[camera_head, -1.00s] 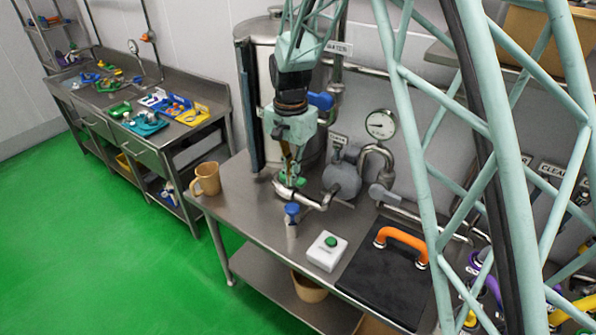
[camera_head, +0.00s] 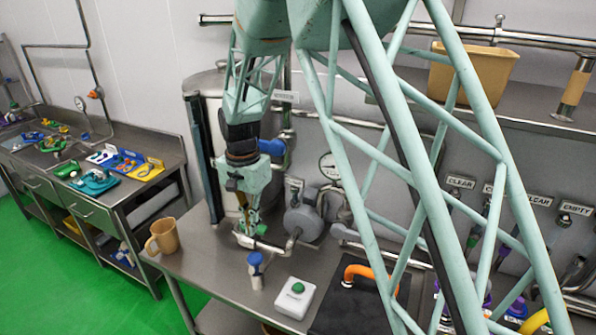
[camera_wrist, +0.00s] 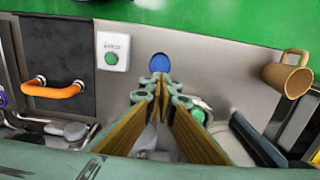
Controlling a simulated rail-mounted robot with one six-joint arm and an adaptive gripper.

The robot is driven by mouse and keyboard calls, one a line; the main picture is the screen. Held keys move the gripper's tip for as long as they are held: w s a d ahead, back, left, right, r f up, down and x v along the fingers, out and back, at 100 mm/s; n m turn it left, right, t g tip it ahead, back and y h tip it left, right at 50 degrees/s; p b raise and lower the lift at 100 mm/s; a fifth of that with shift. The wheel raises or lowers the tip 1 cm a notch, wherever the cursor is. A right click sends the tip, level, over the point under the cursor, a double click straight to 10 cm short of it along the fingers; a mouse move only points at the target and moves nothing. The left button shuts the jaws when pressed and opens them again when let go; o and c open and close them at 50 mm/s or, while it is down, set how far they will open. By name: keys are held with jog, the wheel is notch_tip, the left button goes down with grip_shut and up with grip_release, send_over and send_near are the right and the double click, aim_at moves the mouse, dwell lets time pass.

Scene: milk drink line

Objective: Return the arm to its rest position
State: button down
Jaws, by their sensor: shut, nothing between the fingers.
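My gripper (camera_head: 248,226) points down over the steel table, in front of the tall steel tank. It also shows in the wrist view (camera_wrist: 161,85), where its fingers come together with nothing between them. My pale green lattice arm crosses the right half of the head view. A blue-topped fitting (camera_head: 256,268) stands on the table just in front of the gripper; its blue top (camera_wrist: 159,63) shows beyond the fingertips in the wrist view. Pipework behind the gripper is partly hidden.
A tan jug (camera_head: 163,237) stands at the table's left end. A white box with a green button (camera_head: 294,298) and a dark panel with an orange handle (camera_head: 366,274) lie to the right. The steel tank (camera_head: 207,125) is close behind. Green floor at left is clear.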

jog(key=shift+d+r, duration=0.1)
jog(key=s+d+r+n+t+b, duration=0.1)
jog(key=s+d+r+b, duration=0.1)
jog(key=s+d+r, duration=0.35)
jog(key=s+d+r+b, duration=0.3)
jog(key=d+r, duration=0.4)
jog(key=d, duration=0.4)
jog(key=s+d+r+n+t+b, duration=0.1)
jog(key=s+d+r+b, duration=0.1)
jog(key=s+d+r, duration=0.5)
jog(key=s+d+f+n+t+b, duration=0.1)
jog(key=s+d+b, duration=0.2)
jog(key=s+d, duration=0.5)
jog(key=s+d+f+n+t+b, duration=0.1)
jog(key=s+d+b, duration=0.3)
jog(key=s+d, duration=0.5)
jog(key=s+f, duration=0.1)
jog(key=s, duration=0.7)
jog(key=shift+s+d+f, duration=0.25)
jog(key=shift+s+d, duration=0.05)
jog(key=shift+s, duration=0.1)
